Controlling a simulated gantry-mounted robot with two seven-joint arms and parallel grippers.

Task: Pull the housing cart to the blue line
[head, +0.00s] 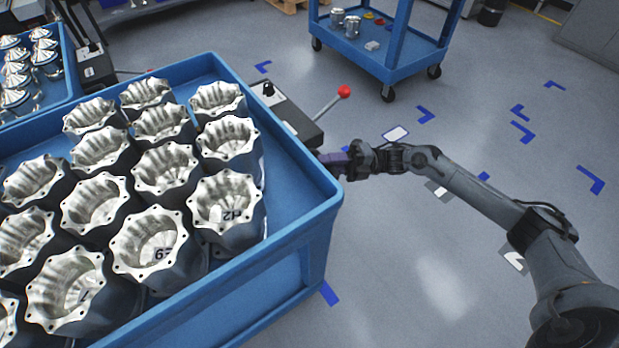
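The housing cart (318,200) is a blue cart at the left, its tray loaded with several silver machined housings (228,200) with scalloped open tops. My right gripper (334,159) is at the cart's far right edge, at or against the rim. Its fingers are small and partly merged with the rim, so I cannot tell whether they grip it. A short blue line (328,293) on the floor lies beside the cart's near right corner. Which floor mark is the task's line is unclear. My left gripper is not in view.
A control box (285,112) with a red-knobbed lever (344,91) stands just behind the cart. Another blue cart (392,68) stands at the back. A blue tray (72,70) of silver parts is at far left. Open grey floor with blue corner marks (590,180) lies right.

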